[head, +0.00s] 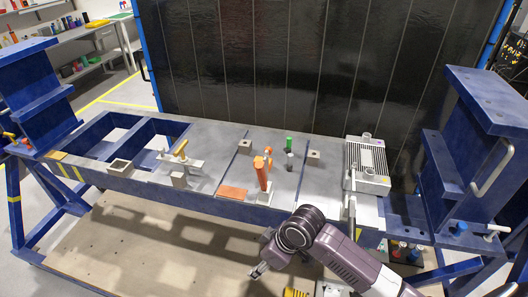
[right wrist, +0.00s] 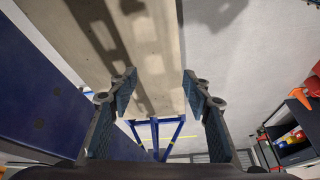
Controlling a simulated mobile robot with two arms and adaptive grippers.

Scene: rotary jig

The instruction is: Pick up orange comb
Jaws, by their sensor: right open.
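A flat orange piece (head: 232,192) lies on the grey top of the jig near its front edge; it may be the comb, but no teeth can be made out. Just right of it an orange upright part (head: 262,172) stands on a light block. My right gripper (head: 258,270) is in front of the jig and below its top, apart from both orange parts. In the right wrist view my right gripper (right wrist: 158,92) is open, with nothing between its fingers. My left gripper is not in view.
The blue jig frame (head: 122,187) has tall end brackets left and right. A grey finned box (head: 367,165) stands right on the top. A small green cylinder (head: 289,143) and metal blocks stand near the middle. A dark panel (head: 300,60) closes off the back.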

